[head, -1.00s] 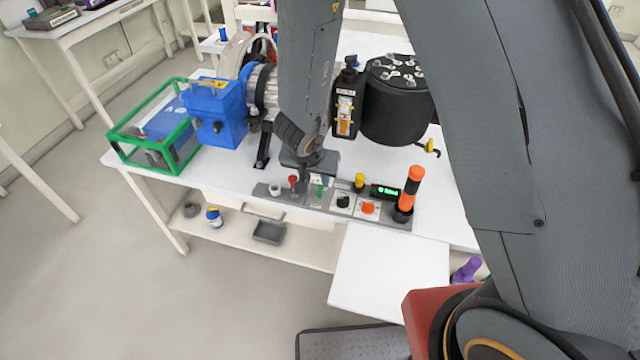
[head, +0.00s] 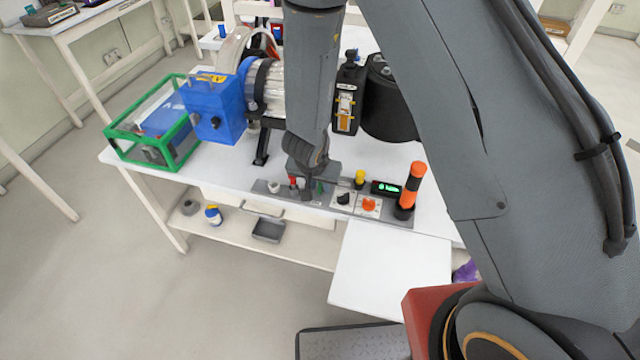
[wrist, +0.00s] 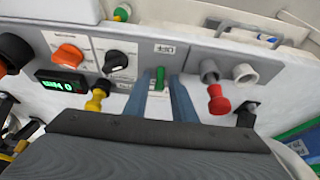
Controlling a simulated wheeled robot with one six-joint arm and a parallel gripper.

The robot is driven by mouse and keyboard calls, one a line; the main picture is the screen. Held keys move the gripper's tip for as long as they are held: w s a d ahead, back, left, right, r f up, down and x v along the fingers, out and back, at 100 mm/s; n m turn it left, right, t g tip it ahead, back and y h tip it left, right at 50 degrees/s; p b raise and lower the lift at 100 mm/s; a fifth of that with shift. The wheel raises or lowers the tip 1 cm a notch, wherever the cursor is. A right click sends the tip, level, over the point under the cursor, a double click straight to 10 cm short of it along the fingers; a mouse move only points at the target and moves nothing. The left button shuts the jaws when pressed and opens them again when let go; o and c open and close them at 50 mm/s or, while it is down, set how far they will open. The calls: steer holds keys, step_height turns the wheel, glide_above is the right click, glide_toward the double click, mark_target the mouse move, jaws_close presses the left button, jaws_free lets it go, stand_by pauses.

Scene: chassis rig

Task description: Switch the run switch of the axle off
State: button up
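The grey control panel (head: 322,206) runs along the table's front edge. A small green lever (wrist: 160,76) stands on it beside a white label (wrist: 166,49) that reads upside down, apparently "OFF". The lever also shows in the head view (head: 318,188). I take it for the run switch. My gripper (wrist: 162,84) is low over the panel, its two blue-grey fingers apart on either side of the lever. Whether a finger touches it I cannot tell. In the head view my gripper (head: 306,192) partly hides this part of the panel.
Close by are a black rotary knob (wrist: 119,62), an orange knob (wrist: 68,55), a yellow knob (wrist: 97,98), a lit display (wrist: 60,86) and a red knob (wrist: 217,100). An orange-black column (head: 410,190) stands at the panel's right end. The blue-housed machine (head: 215,110) lies behind.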

mark_target(319, 189)
jaws_close()
steer(key=shift+f+b, duration=0.1)
steer(key=shift+b, duration=0.35)
steer(key=t+b, duration=0.1)
steer(key=s+t+b, duration=0.1)
steer(key=t+h+b, duration=0.1)
steer(key=b, duration=0.1)
steer(key=shift+s+a+f, duration=0.15)
steer(key=shift+a+f, duration=0.1)
steer(key=shift+a, duration=0.05)
steer(key=t+b, duration=0.1)
steer(key=s+t+h+b, duration=0.1)
steer(key=t+b, duration=0.1)
steer(key=t, duration=0.1)
steer(key=shift+s+a+f+h+b, duration=0.15)
steer(key=shift+a+f+h+b, duration=0.05)
steer(key=shift+f+h+b, duration=0.1)
steer(key=shift+s+a+f+t+h+b, duration=0.1)
steer(key=shift+s+t+h+b, duration=0.1)
steer(key=shift+t+b, duration=0.3)
steer(key=shift+s+t+h+b, duration=0.1)
steer(key=shift+t+h+b, duration=0.1)
steer(key=shift+t+b, duration=0.3)
steer(key=shift+o, duration=1.6)
jaws_free()
